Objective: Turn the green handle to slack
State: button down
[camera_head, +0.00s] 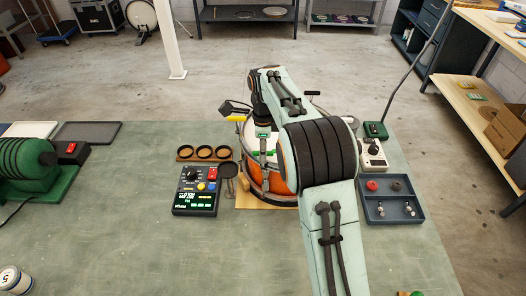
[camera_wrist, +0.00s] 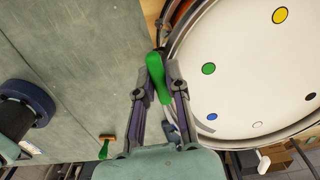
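The green handle (camera_wrist: 155,72) shows in the wrist view beside the drum's rim, with a grey metal shaft at its near end. The drum (camera_head: 275,180) has an orange shell, and its white head (camera_wrist: 245,75) carries several coloured dots, among them a green dot (camera_wrist: 208,69) near the handle. My gripper (camera_wrist: 158,80) has one finger on each side of the green handle. I cannot tell whether both fingers touch it. In the head view my arm hides much of the drum and the gripper's fingertips.
A control box (camera_head: 195,190) with a lit display and a rack of round cups (camera_head: 204,153) stand left of the drum. A blue-grey tray (camera_head: 391,209) with small parts lies to its right. A green motor unit (camera_head: 30,165) is at far left. The front bench is mostly clear.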

jog(key=shift+n, duration=0.3)
